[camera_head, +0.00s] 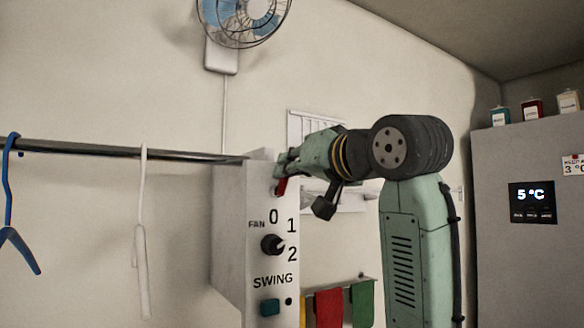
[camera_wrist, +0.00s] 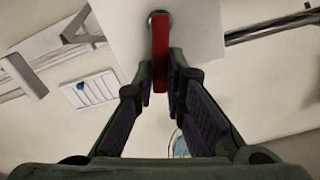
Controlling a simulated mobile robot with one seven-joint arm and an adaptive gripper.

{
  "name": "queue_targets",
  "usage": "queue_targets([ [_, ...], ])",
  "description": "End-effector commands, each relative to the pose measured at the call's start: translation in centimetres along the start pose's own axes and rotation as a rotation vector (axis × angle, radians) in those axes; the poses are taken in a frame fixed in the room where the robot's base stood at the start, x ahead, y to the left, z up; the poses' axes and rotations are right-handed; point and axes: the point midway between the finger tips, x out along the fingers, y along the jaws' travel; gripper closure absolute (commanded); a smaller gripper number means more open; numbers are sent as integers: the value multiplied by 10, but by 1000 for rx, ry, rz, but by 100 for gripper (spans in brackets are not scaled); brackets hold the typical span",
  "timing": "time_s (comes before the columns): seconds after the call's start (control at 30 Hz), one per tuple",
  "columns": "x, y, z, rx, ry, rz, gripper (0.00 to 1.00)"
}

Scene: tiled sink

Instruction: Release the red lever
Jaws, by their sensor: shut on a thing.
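The red lever (camera_wrist: 160,50) is at the top centre of the wrist view, fixed by a round pivot to a pale panel. My gripper (camera_wrist: 161,82) has its two fingers on either side of the lever's lower end and is shut on it. In the head view the red lever (camera_head: 281,187) shows as a small red piece at the upper part of the white control box (camera_head: 228,230). My gripper (camera_head: 285,165) reaches it from the right, and its fingers partly hide the lever.
A metal rail (camera_head: 110,151) with a blue hanger (camera_head: 12,205) and a white hanger (camera_head: 142,260) runs left. Coloured cloths (camera_head: 328,307) hang below my arm. A grey fridge (camera_head: 520,250) stands right.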

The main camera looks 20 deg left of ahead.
Motion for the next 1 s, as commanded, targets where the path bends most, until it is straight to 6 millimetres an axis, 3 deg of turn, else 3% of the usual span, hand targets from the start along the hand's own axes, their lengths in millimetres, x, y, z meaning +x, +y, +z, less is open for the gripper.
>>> queue_targets([
  [0.33, 0, -1, 0, -18, 0, 1, 100],
  [0.67, 0, -14, 2, -315, 2, 2, 100],
  [1.0, 0, -15, 2, -343, 2, 1, 100],
])
